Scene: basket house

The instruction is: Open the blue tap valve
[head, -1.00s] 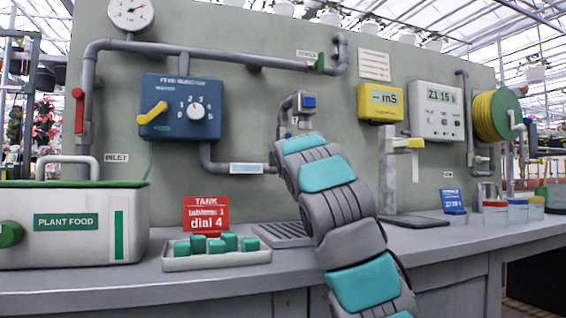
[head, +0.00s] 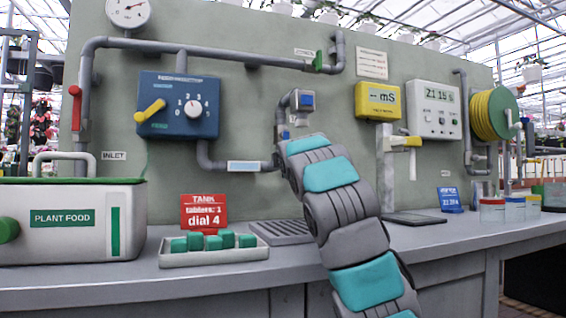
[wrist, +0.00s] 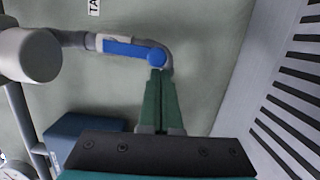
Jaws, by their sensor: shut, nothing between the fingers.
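In the wrist view the blue tap valve (wrist: 133,49) is a blue lever lying along a grey pipe, with a rounded end beside the pipe's bend. My gripper (wrist: 160,74) has green fingers closed together and empty, with their tips at that rounded end. Whether they touch it I cannot tell. In the head view a small blue piece (head: 285,134) shows just above my arm, likely part of the valve. My gripper is hidden behind my arm there.
A blue dial box (head: 178,106) with a yellow lever is on the wall to the left. A drain grate (head: 278,232), a tray of green blocks (head: 215,258) and a plant food box (head: 125,195) are on the counter.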

